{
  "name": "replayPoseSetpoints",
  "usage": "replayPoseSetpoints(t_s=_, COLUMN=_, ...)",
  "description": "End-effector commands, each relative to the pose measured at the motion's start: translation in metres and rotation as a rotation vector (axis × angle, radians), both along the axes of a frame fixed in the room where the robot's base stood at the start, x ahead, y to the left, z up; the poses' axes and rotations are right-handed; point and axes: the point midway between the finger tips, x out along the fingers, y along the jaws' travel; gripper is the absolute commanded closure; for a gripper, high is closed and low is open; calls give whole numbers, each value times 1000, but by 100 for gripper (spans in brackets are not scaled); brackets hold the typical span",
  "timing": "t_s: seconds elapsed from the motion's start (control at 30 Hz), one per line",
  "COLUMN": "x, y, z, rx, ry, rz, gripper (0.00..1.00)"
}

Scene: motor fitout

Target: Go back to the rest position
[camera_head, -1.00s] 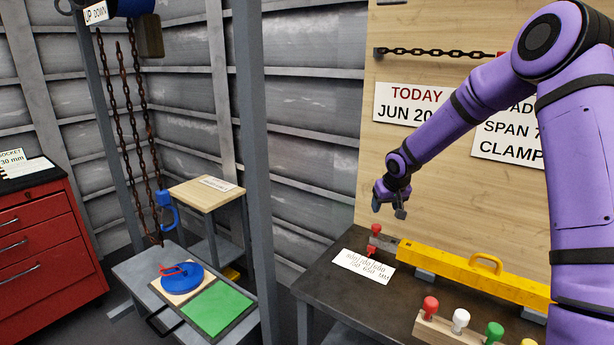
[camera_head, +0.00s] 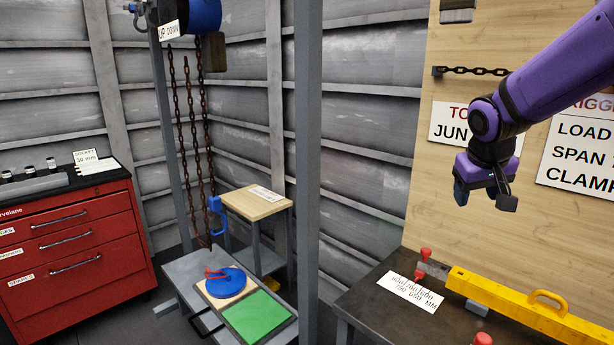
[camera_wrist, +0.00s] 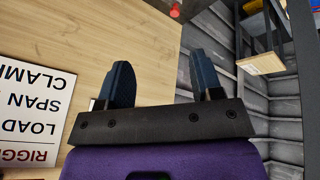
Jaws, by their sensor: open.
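My gripper (camera_head: 484,192) is at the end of my purple arm, raised above the dark workbench (camera_head: 370,290) and in front of the wooden board (camera_head: 430,190). In the wrist view my gripper (camera_wrist: 162,85) shows two dark fingers set apart with nothing between them. It touches nothing that I can see. Below it on the bench lies a yellow beam (camera_head: 510,305) with a handle, and a white card (camera_head: 411,291).
A grey post (camera_head: 307,150) stands left of the bench. Further left are a cart with a blue disc (camera_head: 226,282) and green plate (camera_head: 258,318), hanging chains (camera_head: 190,130) with a blue hook (camera_head: 216,207), a small wooden-topped table (camera_head: 256,203) and a red drawer cabinet (camera_head: 75,250).

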Motion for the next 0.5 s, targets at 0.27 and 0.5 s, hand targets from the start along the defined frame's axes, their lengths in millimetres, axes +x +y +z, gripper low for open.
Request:
replayPoseSetpoints(t_s=0.27, x=-78, y=12, z=35, rx=17, ry=-24, rz=-11, gripper=40)
replayPoseSetpoints(t_s=0.5, x=-145, y=21, z=49, rx=66, ry=-44, rz=-10, gripper=40)
